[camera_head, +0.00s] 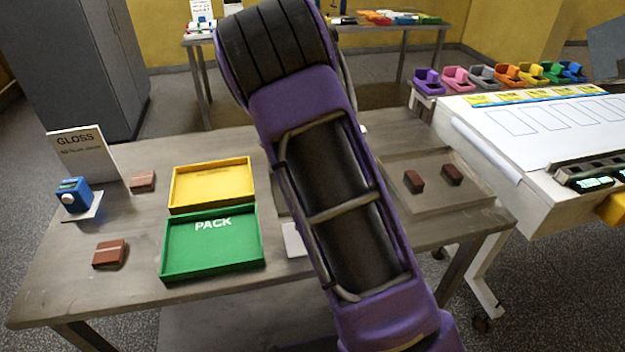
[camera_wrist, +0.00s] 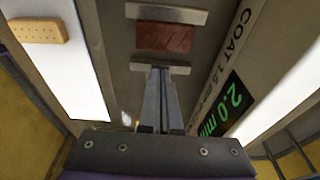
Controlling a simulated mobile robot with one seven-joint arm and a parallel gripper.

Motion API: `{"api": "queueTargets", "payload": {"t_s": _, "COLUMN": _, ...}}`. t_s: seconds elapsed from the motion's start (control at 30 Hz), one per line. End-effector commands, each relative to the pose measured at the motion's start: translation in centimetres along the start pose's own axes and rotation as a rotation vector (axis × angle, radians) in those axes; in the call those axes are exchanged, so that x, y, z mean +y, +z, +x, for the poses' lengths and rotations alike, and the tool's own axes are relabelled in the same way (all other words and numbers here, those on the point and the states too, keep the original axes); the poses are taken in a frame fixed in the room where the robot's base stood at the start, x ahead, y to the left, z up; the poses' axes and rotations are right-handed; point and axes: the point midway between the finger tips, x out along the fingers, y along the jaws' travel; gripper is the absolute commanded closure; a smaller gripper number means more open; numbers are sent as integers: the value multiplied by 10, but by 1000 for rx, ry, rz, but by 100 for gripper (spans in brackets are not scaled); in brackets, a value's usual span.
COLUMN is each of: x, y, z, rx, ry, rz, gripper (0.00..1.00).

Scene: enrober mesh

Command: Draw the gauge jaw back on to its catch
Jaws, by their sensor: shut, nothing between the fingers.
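In the wrist view a gauge has two grey metal bars, one on each side of a reddish-brown block (camera_wrist: 165,38). The far bar (camera_wrist: 166,13) stands beyond the block; the near bar (camera_wrist: 180,69) lies on my side of it. I cannot tell for sure which bar is the moving jaw, and no catch can be made out. My gripper (camera_wrist: 162,76) is shut and empty, its fingertips at the near bar; whether they touch it is unclear. A green readout (camera_wrist: 222,105) beside it shows 2.0 mm. In the head view my gripper is not visible.
A tan biscuit-like piece (camera_wrist: 38,30) lies on a white surface at the wrist view's left. In the head view the wooden table (camera_head: 110,220) holds a yellow tray (camera_head: 212,163), a green PACK tray (camera_head: 212,252) and brown blocks (camera_head: 110,252). A white bench (camera_head: 540,130) stands right.

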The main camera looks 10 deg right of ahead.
Motion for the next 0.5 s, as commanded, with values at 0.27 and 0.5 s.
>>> {"api": "queueTargets", "payload": {"t_s": 0.27, "x": 5, "y": -5, "z": 12, "rx": 1, "ry": 17, "rz": -1, "gripper": 100}}
{"api": "queueTargets", "payload": {"t_s": 0.5, "x": 5, "y": -11, "z": 13, "rx": 1, "ry": 17, "rz": 0, "gripper": 100}}
